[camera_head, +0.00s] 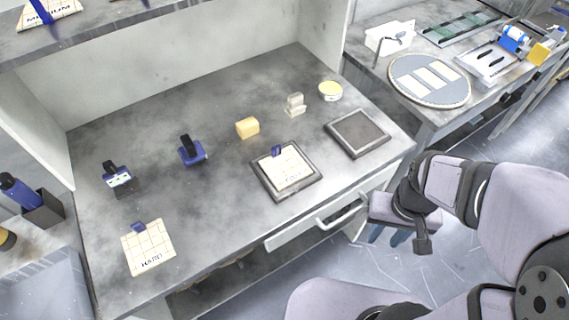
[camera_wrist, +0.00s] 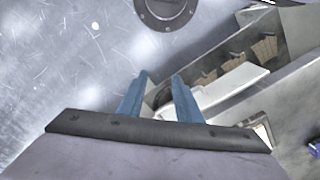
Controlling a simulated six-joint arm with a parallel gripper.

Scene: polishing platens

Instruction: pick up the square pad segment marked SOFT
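A square cream pad segment (camera_head: 291,168) with grid lines and a blue tab lies in a dark-rimmed tray (camera_head: 265,184) on the grey worktop. Its printed word is small and blurred, and I cannot read it surely as SOFT. Another square pad (camera_head: 148,252) marked HARD, also with a blue tab, lies bare on the worktop at the front left. A pad marked MEDIUM (camera_head: 50,10) is on the upper shelf, partly cut off. My gripper (camera_head: 385,236) hangs beyond the worktop's front right edge, away from the pads. In the wrist view its blue fingers (camera_wrist: 161,76) are apart, with nothing between them.
An empty tray (camera_head: 357,133) lies right of the pad's tray. A yellow block (camera_head: 247,127), a grey block (camera_head: 295,103), a round tin (camera_head: 330,91) and two blue-black tools (camera_head: 192,151) stand behind. A drawer handle (camera_head: 335,212) juts from the front. A round platen (camera_head: 405,85) lies on the right bench.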

